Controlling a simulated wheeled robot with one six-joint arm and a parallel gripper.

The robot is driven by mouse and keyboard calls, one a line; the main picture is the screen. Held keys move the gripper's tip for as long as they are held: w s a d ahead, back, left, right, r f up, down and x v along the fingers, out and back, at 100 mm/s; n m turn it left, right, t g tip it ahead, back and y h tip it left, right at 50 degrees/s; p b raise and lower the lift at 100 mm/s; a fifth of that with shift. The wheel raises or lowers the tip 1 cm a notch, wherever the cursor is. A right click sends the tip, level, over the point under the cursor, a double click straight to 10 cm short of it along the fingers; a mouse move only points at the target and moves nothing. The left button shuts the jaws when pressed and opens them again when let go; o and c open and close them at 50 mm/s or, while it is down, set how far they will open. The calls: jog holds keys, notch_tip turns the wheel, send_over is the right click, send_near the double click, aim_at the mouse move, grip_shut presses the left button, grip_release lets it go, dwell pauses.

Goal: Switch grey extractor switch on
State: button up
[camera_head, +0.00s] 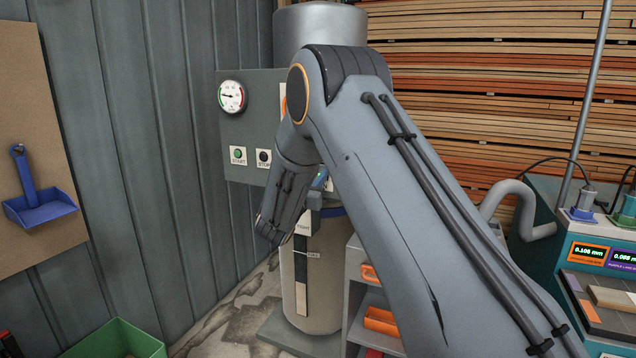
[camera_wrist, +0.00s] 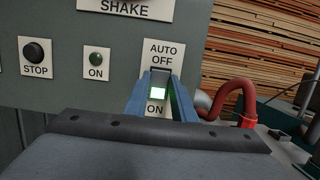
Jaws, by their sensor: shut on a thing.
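The extractor switch (camera_wrist: 158,94) is on the grey control panel (camera_wrist: 60,85), between an "AUTO OFF" label above and an "ON" label below. Its upper part looks dark grey and its lower part shows a bright white-green patch. My gripper (camera_wrist: 160,77) has its two blue fingers on either side of the switch, shut on it. In the head view the panel (camera_head: 250,105) stands behind my arm, and my arm hides the switch. A bit of my gripper's blue fingers (camera_head: 320,181) shows there beside the arm.
A red hose (camera_wrist: 240,92) curves close on the right. A gauge (camera_head: 232,96) sits on the panel. A grey cylinder (camera_head: 325,275) and a shelf with orange bins (camera_head: 380,318) stand below.

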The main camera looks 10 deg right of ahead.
dwell(0.4)
jog(key=o, duration=1.1)
jog(key=shift+d, duration=0.15)
jog(key=shift+c, duration=0.2)
jog(key=shift+s+a, duration=0.1)
jog(key=shift+a, duration=0.1)
jog(key=b+v, duration=0.1)
jog(key=v, duration=0.6)
jog(key=shift+s+f+b, duration=0.25)
jog(key=shift+b, duration=0.15)
jog(key=shift+a, duration=0.1)
